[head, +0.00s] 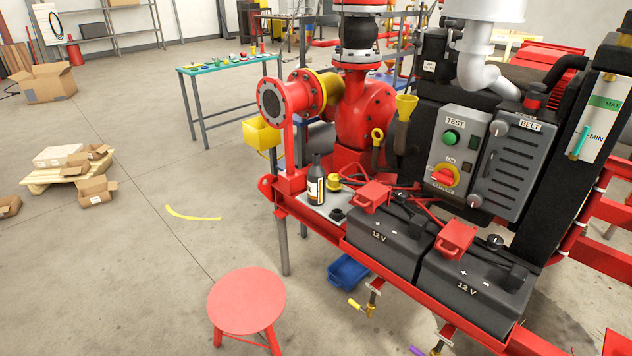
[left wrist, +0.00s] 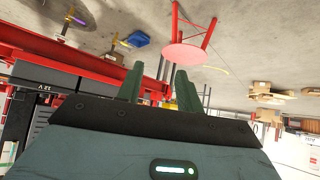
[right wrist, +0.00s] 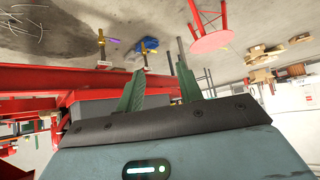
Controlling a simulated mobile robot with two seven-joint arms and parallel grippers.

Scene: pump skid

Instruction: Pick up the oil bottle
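The oil bottle (head: 316,185) is dark with a narrow neck and a pale and orange label. It stands upright on a light grey plate (head: 322,208) at the near left part of the red skid, in the head view. A yellow cap (head: 333,182) is right beside it. Neither gripper shows in the head view. My left gripper (left wrist: 160,85) is open with nothing between its green fingers. My right gripper (right wrist: 163,90) is also open and empty. I cannot make out the bottle in either wrist view.
Two black 12 V batteries (head: 384,241) with red terminal covers sit right of the bottle. A red stool (head: 247,301) stands in front at left. A blue tray (head: 347,272) lies under the skid.

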